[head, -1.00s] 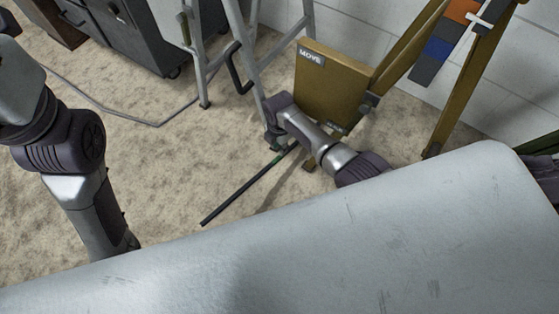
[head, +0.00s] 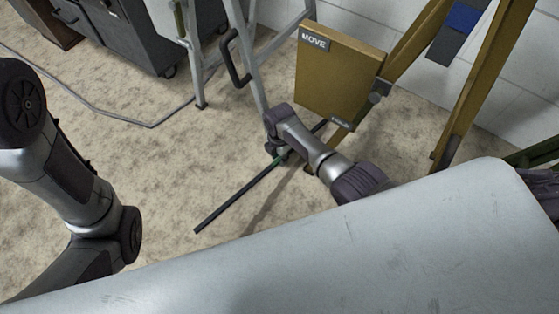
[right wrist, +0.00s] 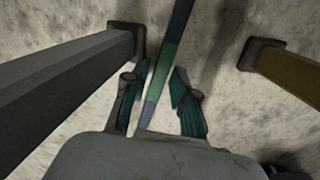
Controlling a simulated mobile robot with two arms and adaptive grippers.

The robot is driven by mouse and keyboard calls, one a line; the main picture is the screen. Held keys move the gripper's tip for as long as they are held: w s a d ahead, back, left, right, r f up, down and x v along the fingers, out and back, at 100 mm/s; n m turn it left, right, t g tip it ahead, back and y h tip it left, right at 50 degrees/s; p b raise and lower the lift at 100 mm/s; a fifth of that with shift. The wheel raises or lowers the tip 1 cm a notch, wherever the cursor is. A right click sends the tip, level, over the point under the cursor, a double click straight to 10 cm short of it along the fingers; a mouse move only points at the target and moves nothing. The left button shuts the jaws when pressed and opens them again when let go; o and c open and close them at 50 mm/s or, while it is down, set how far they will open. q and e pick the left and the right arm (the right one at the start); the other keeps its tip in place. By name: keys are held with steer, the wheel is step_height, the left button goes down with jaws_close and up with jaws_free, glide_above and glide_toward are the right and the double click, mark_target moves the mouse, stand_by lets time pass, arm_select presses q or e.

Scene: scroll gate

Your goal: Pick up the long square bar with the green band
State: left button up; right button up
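The long dark square bar (head: 235,200) slants across the lower middle of the head view, its near end free over the floor. Its green band (head: 279,159) is at my right gripper (head: 279,150), which reaches in from the right and partly hides the bar. In the right wrist view the bar (right wrist: 181,20) runs between the two fingers of the right gripper (right wrist: 157,95), with the green band (right wrist: 164,62) near the fingertips. The fingers are apart, with a gap clearest on the left. My left arm shows at the left, but its gripper is out of sight.
A brown board marked MOVE (head: 340,75) stands just behind the right gripper. A grey metal frame (head: 250,60) is left of it and a brown upright (head: 480,85) right. A cable (head: 100,112) lies on the carpet. The floor left of the bar is mostly clear.

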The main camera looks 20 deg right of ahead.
jaws_close()
steer(key=shift+r, duration=0.1)
stand_by(0.3)
steer(key=shift+r, duration=0.15)
